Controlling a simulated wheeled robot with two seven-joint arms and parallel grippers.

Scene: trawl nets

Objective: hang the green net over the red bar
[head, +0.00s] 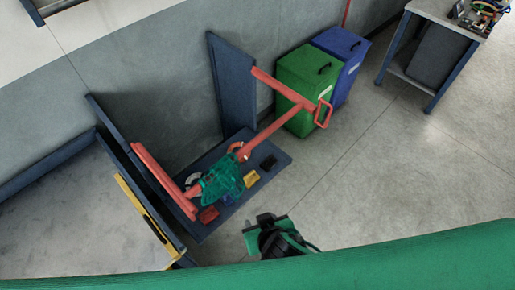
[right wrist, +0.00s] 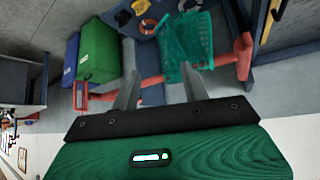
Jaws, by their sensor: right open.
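The green net (head: 222,180) lies across the red bar (head: 268,130) near its left end, with its mesh hanging down on the near side. In the right wrist view the net (right wrist: 187,40) crosses the bar (right wrist: 225,58) beside the bar's end. My right gripper (head: 265,220) is below and right of the net in the head view, apart from it. In the right wrist view its two fingers (right wrist: 160,68) are spread and empty, pointing toward the bar and net. My left gripper is not in view.
Red side rails (head: 160,178) join the bar, with a red loop handle (head: 323,113) at the right. A blue base tray (head: 210,222) below holds several small items. A green bin (head: 303,85) and a blue bin (head: 345,55) stand behind.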

